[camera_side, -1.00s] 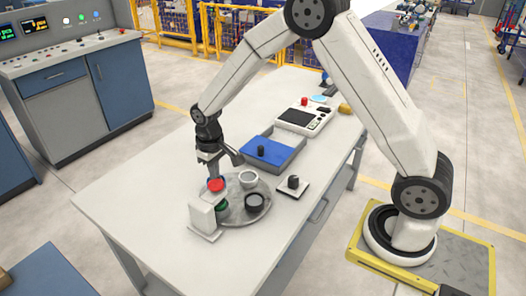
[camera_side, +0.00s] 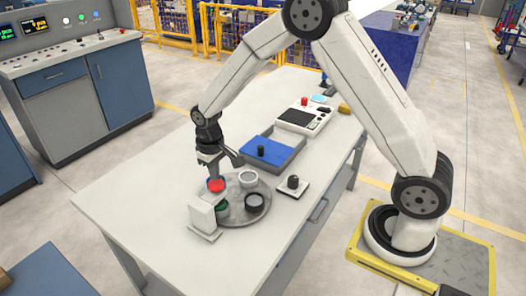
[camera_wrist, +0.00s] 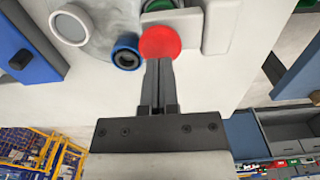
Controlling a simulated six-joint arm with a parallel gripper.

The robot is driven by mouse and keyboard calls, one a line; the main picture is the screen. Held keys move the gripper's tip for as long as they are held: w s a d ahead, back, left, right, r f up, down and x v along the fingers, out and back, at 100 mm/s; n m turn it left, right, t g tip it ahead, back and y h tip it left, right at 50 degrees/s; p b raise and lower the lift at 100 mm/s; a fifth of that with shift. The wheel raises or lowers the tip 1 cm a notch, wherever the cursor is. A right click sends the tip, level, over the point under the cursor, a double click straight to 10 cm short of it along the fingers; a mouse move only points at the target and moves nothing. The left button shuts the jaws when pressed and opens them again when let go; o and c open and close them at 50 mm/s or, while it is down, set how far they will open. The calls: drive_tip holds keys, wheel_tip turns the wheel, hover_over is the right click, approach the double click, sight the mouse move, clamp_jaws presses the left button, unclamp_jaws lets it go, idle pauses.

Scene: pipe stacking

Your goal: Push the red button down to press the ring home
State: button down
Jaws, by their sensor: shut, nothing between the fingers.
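The red button (camera_side: 216,185) is a round red cap on the white press (camera_side: 203,215) at the near left edge of the round grey plate. It also shows in the wrist view (camera_wrist: 159,42). My gripper (camera_side: 214,177) is shut and empty, pointing down with its fingertips at the button; I cannot tell whether they touch it. In the wrist view the fingertips (camera_wrist: 159,62) overlap the button's edge. A green part (camera_side: 221,206) sits under the press, partly hidden. A blue ring (camera_wrist: 126,51) stands beside the button.
A small square base (camera_side: 293,188) with a black knob lies right. The table's front left is clear.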

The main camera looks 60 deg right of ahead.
sight(216, 183)
drive_tip(key=shift+f, duration=1.8)
idle(1.3)
drive_tip(key=shift+r, duration=3.55)
drive_tip(key=shift+s, duration=0.1)
drive_tip(key=s+r+t, duration=0.2)
drive_tip(key=s, duration=1.5)
drive_tip(key=shift+s+d+r+t, duration=0.25)
drive_tip(key=shift+s+t, duration=0.05)
drive_tip(key=shift+s, duration=0.05)
